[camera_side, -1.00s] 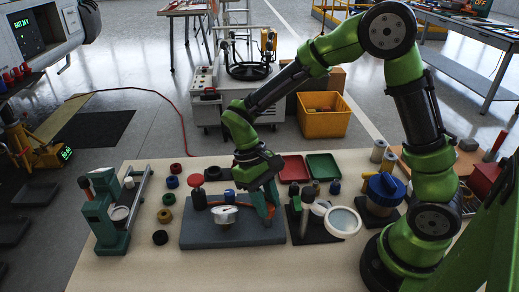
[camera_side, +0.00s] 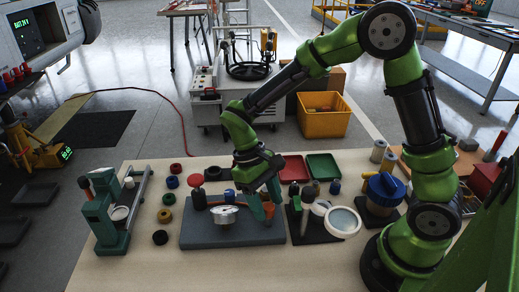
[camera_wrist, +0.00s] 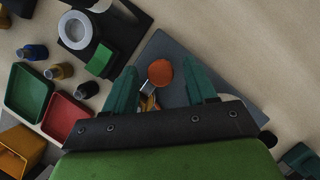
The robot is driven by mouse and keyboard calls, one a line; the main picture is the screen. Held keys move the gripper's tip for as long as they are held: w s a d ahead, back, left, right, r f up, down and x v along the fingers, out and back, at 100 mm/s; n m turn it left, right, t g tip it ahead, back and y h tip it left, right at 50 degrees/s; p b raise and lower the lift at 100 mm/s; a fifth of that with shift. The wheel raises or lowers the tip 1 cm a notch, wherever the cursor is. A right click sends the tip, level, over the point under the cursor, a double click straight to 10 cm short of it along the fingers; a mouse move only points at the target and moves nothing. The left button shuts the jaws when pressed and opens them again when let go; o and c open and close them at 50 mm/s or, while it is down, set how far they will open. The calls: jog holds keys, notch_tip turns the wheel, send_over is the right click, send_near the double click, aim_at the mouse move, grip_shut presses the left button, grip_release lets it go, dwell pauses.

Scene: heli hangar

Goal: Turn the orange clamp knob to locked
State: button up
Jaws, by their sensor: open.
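The orange clamp knob (camera_wrist: 160,72) shows in the wrist view as a round orange cap over the dark grey base plate (camera_wrist: 175,45). My gripper (camera_wrist: 165,82) is open, its two teal fingers standing apart on either side of the knob. The knob lies nearer the left finger, and I see a gap on both sides. In the side view my gripper (camera_side: 266,205) points down over the right end of the base plate (camera_side: 205,237). The knob (camera_side: 269,209) is partly hidden there by a finger. Its locked mark cannot be made out.
A magnifier stand (camera_side: 342,221) is close on the right. Red (camera_side: 294,168) and green (camera_side: 323,166) trays lie behind. The front of the table is clear.

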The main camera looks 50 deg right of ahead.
jog(key=v, duration=1.7)
jog(key=shift+w+f, duration=0.1)
jog(key=shift+f, duration=0.05)
jog(key=s+d+r+m+t+y, duration=0.1)
jog(key=s+d+m+t, duration=0.3)
jog(key=s+t, duration=0.7)
jog(key=shift+s+d+r+t+y, duration=0.25)
jog(key=shift+s+d+y, duration=0.25)
jog(key=shift+s+d, duration=0.55)
jog(key=shift+s+a, duration=0.2)
jog(key=shift+c, duration=0.2)
